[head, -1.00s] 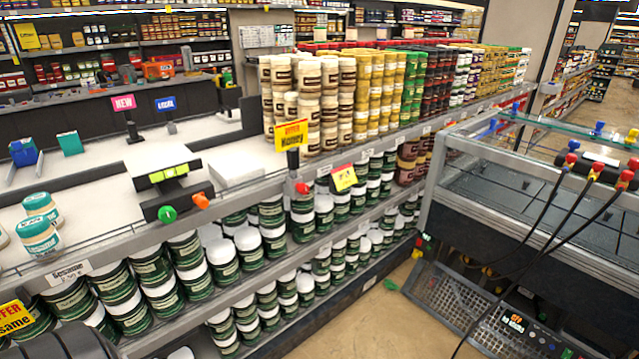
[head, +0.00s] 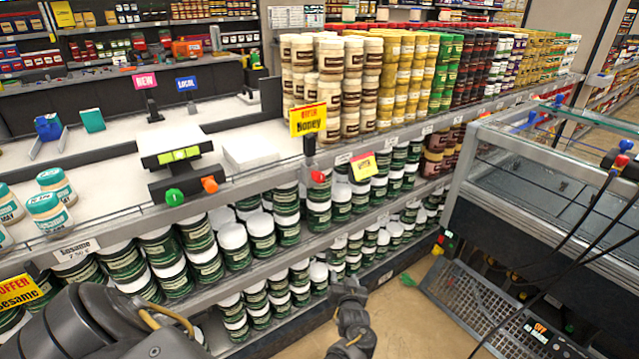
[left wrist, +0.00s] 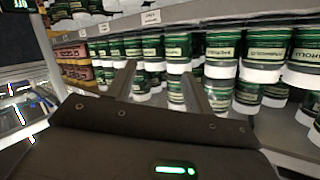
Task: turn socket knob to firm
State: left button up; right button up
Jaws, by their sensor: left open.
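No socket knob is clearly labelled in any view. In the head view a green knob (head: 174,197) and an orange knob (head: 209,185) sit on a scale-like unit (head: 180,178) on the shelf top. A red knob (head: 319,177) sits at the shelf edge under the Honey sign. A dark grated unit (head: 490,312) with small coloured parts and an OFF panel (head: 548,335) lies low at right. My left gripper appears as a dark part (head: 350,318) low in the middle, before the lower shelf. The left wrist view shows its fingers (left wrist: 158,78) apart and empty.
A shelf with many green jars (head: 262,235) runs across the middle. A glass-topped cabinet (head: 550,180) stands at right, with dark hoses hanging over it. Bare floor (head: 405,300) lies between shelf and cabinet. Jars appear upside down in the left wrist view.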

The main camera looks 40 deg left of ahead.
pick_arm(q)
jog(key=w+a+r+n+g+y, duration=0.1)
jog(key=w+a+r+n+y, duration=0.15)
jog(key=r, duration=0.65)
jog(key=w+a+r+n+g+y, duration=0.1)
jog(key=w+r+n+y, duration=0.15)
jog(key=r, duration=0.65)
jog(key=n+g+y, duration=0.2)
jog(key=n+g, duration=0.2)
jog(key=n, duration=0.2)
send_near(321, 180)
jog(key=x, duration=0.9)
jog(key=shift+w+a+p, duration=0.1)
jog(key=shift+a+p, duration=0.2)
jog(key=shift+p, duration=0.1)
jog(key=shift+w+a, duration=0.2)
jog(key=shift+a, duration=0.35)
pick_arm(e)
jog(key=shift+s+a+r, duration=0.25)
jog(key=shift+s+a, duration=0.15)
jog(key=shift+a, duration=0.3)
jog(key=shift+d, duration=0.1)
pick_arm(q)
jog(key=shift+c, duration=0.6)
jog(key=c, duration=0.8)
jog(key=shift+c, duration=0.2)
pick_arm(e)
jog(key=shift+d, duration=0.2)
